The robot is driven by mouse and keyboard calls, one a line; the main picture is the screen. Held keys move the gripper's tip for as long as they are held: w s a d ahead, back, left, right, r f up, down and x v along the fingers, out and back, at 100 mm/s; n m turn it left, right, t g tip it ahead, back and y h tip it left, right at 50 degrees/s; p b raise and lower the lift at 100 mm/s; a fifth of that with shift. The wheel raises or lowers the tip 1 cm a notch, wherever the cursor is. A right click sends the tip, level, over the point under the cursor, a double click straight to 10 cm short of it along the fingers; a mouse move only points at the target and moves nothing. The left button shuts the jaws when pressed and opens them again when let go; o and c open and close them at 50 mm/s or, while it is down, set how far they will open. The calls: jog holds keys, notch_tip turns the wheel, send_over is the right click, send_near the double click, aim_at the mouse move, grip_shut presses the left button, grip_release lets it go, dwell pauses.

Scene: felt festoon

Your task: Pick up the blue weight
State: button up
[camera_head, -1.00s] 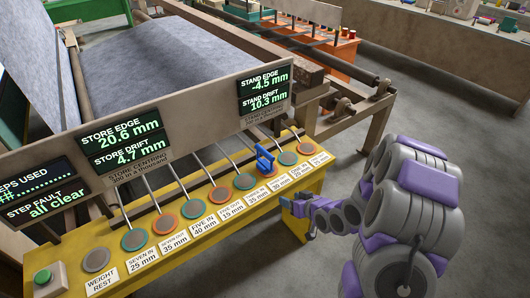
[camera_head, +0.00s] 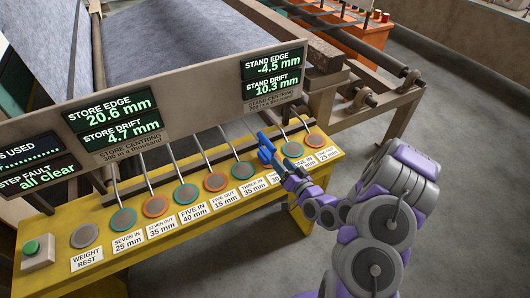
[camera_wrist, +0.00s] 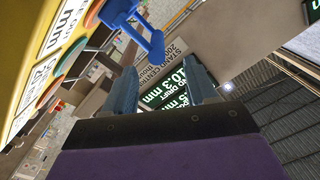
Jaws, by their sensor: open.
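In the wrist view the blue weight (camera_wrist: 150,40) shows at the top, just beyond the left finger. My gripper (camera_wrist: 162,85) is open there, with nothing between its two fingers. I cannot tell whether a finger touches the weight.
The yellow bench (camera_head: 190,250) carries a grey weight rest disc (camera_head: 85,236), several teal and orange discs with rods behind, and a green button (camera_head: 33,248). A beige display board (camera_head: 200,115) rises behind the discs. Grey floor at the right is clear.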

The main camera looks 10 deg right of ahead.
aim_at(266, 142)
jog(key=w, duration=0.2)
jog(key=w+b, duration=0.1)
jog(key=w, duration=0.3)
jog(key=shift+w+a+f, duration=0.1)
jog(key=shift+w+a, duration=0.05)
jog(key=shift+a, duration=0.15)
jog(key=shift+w+a+b, duration=0.35)
jog(key=shift+w+a, duration=0.35)
jog(key=shift+a, duration=0.3)
jog(key=w+b, duration=0.1)
jog(key=w, duration=0.3)
jog(key=shift+a, duration=0.2)
jog(key=shift+w+a, duration=0.15)
jog(key=shift+a, duration=0.2)
jog(key=shift+d, duration=0.1)
grip_shut()
